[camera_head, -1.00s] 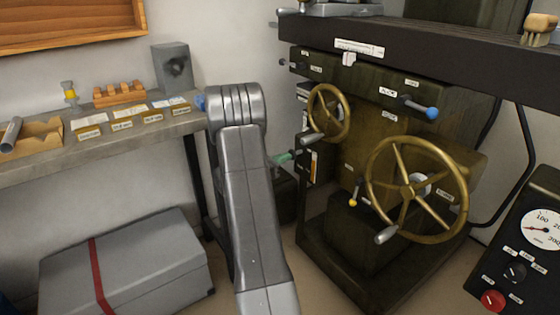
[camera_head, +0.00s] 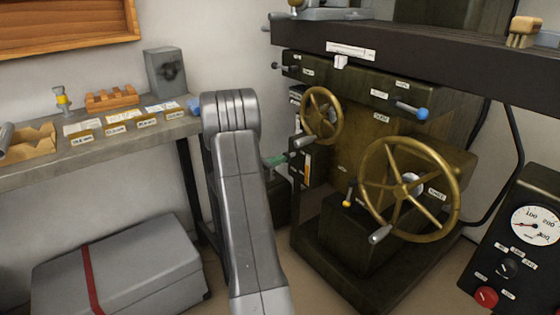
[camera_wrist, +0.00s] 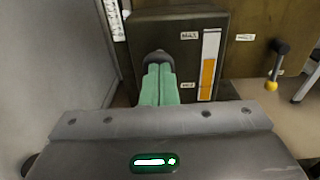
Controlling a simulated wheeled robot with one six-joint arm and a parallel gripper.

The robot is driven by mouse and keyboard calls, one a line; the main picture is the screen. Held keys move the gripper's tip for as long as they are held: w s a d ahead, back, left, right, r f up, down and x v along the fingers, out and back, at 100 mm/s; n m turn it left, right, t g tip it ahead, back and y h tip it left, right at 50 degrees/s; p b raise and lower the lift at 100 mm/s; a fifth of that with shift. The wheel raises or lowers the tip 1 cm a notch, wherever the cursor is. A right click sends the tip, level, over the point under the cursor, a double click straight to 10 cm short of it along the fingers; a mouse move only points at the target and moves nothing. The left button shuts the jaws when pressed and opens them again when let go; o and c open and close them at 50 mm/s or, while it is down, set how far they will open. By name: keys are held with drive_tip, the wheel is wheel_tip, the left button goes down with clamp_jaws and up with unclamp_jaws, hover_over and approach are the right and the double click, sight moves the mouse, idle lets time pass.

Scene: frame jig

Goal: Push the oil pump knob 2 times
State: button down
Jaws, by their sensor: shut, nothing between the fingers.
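In the wrist view, the oil pump is a dark box with a sight gauge (camera_wrist: 209,66) marked MAX above and a lower mark, with amber fluid in its lower part. A dark round knob (camera_wrist: 156,56) sticks out of its front face. My gripper (camera_wrist: 158,70) has its green fingers shut with nothing between them. The fingertips point straight at the knob and overlap its lower part; I cannot tell whether they touch. In the head view, my gripper (camera_head: 277,160) shows as a green tip beside the machine, left of the pump box's gauge (camera_head: 307,163). The knob is not clear there.
A small brass handwheel (camera_head: 337,120) with a grey handle hangs just above and right of my gripper. A large brass handwheel (camera_head: 447,185) is further right. A yellow-tipped lever (camera_wrist: 271,86) is right of the pump. A workbench (camera_head: 60,165) and grey case (camera_head: 130,262) are left.

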drive_tip(key=p+v, duration=0.2)
drive_tip(key=v, duration=1)
drive_tip(key=shift+a, duration=0.15)
idle(0.4)
